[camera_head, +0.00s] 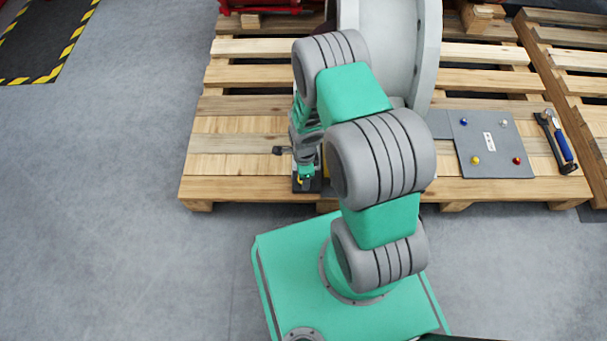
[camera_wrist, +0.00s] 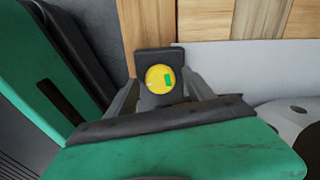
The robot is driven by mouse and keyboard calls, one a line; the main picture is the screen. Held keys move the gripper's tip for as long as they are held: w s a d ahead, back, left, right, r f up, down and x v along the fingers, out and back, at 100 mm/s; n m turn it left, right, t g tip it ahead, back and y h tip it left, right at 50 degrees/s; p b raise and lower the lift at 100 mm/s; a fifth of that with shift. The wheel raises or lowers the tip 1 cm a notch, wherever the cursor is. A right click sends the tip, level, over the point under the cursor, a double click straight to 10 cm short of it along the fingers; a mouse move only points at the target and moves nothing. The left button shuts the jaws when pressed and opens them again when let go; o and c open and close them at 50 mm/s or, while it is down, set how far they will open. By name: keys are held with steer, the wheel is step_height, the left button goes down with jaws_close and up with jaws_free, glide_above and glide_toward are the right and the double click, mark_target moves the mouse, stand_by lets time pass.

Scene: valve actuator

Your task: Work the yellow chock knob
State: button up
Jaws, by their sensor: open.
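Whether either finger touches the knob cannot be told. In the head view my gripper (camera_head: 305,180) is low at the front edge of the pallet; the knob is not clearly distinguishable there, with my arm covering much of that area.
A wooden pallet (camera_head: 230,150) carries a large grey round body (camera_head: 405,40), partly behind my arm. At right lie a grey panel (camera_head: 500,135) with small coloured knobs and a blue-handled tool (camera_head: 562,145). Grey floor is clear at left.

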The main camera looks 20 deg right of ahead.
step_height(320, 180, up, 8)
steer(key=p, duration=0.3)
steer(key=shift+f, duration=0.1)
step_height(320, 180, up, 34)
steer(key=w+n+t+p, duration=0.1)
steer(key=w+n+p, duration=0.2)
steer(key=n+p, duration=0.85)
steer(key=s+r+n+p, duration=0.2)
steer(key=r+p, duration=0.4)
steer(key=r, duration=0.4)
steer(key=s+r+n+t+p, duration=0.1)
steer(key=s+r+n+p, duration=0.2)
steer(key=r, duration=0.8)
steer(key=s+r+n+t+p, duration=0.1)
steer(key=s+r+n+p, duration=0.2)
steer(key=r+p, duration=0.7)
steer(key=shift+s+a+r, duration=0.2)
steer(key=shift+s+r, duration=0.55)
steer(key=shift+s, duration=0.4)
steer(key=shift+n, duration=0.25)
